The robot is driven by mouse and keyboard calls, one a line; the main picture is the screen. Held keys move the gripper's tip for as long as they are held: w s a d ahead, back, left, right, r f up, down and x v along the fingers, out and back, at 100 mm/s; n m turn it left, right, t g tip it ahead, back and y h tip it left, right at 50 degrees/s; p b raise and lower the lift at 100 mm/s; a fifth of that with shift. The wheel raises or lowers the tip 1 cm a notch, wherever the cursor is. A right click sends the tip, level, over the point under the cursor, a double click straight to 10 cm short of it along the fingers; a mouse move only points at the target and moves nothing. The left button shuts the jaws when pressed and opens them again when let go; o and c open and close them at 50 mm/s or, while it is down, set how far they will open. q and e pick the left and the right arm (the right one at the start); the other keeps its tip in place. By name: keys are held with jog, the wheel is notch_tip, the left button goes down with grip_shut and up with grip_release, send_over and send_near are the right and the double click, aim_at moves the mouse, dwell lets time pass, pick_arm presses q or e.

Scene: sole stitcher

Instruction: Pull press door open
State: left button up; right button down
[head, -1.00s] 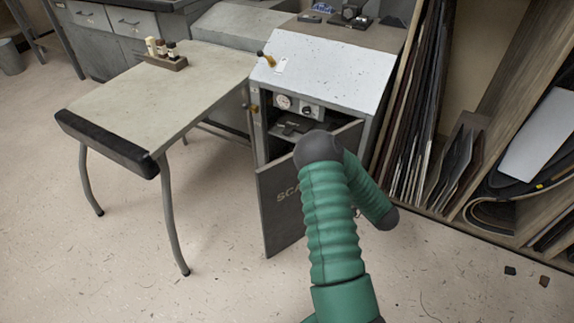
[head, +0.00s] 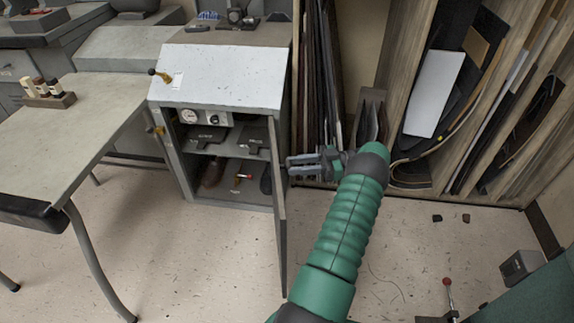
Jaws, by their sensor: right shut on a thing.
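The press (head: 222,75) is a grey cabinet with a sloping light top and a brass-coloured knob. Its door (head: 279,215) stands wide open, hinged on the right side and seen almost edge-on. The open front shows a gauge, dark plates and a lower shelf (head: 235,190). My right gripper (head: 290,165) is at the door's right face, its fingers pointing left, shut on the door. The exact contact is partly hidden by the thin edge. My left gripper is out of view.
A table (head: 85,110) with small bottles stands left of the press. Upright boards and a slotted wooden rack (head: 395,60) stand close on the right. Open floor (head: 200,270) lies in front of the press. A red-knobbed lever (head: 447,283) is at lower right.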

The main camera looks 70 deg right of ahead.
jog(key=shift+s+d+n+g+y, duration=0.3)
jog(key=shift+s+d+y, duration=0.1)
jog(key=shift+s+d, duration=0.1)
jog(key=c, duration=1)
grip_release()
jog(key=shift+c, duration=0.2)
